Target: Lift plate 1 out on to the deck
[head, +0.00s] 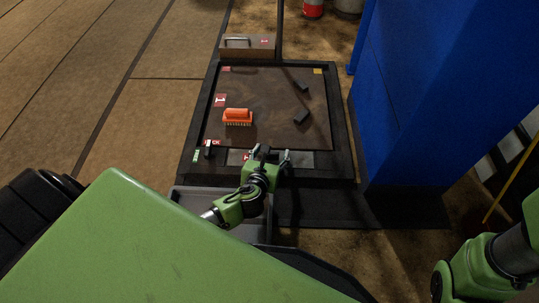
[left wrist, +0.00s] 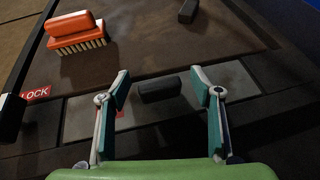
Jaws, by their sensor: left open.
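My left gripper (head: 271,155) is open over the near edge of the framed deck (head: 265,85). In the left wrist view its two teal-padded fingers (left wrist: 160,78) stand apart, with a short dark block or handle (left wrist: 160,88) between and beyond them, apparently untouched. This dark piece lies along a strip of grey panels (left wrist: 228,78) at the deck's near side. A red label partly shows beside the left finger, its text unreadable. A red label with a 1 (head: 219,100) is at the deck's left edge. I cannot tell for certain which piece is plate 1. My right gripper is out of view.
An orange brush (head: 238,115) lies bristles down on the deck's left side. Two dark blocks (head: 301,117) (head: 301,87) are on its right half. A red LOCK label (left wrist: 36,94) is near a black lever. A blue column (head: 430,95) stands right. The deck's middle is clear.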

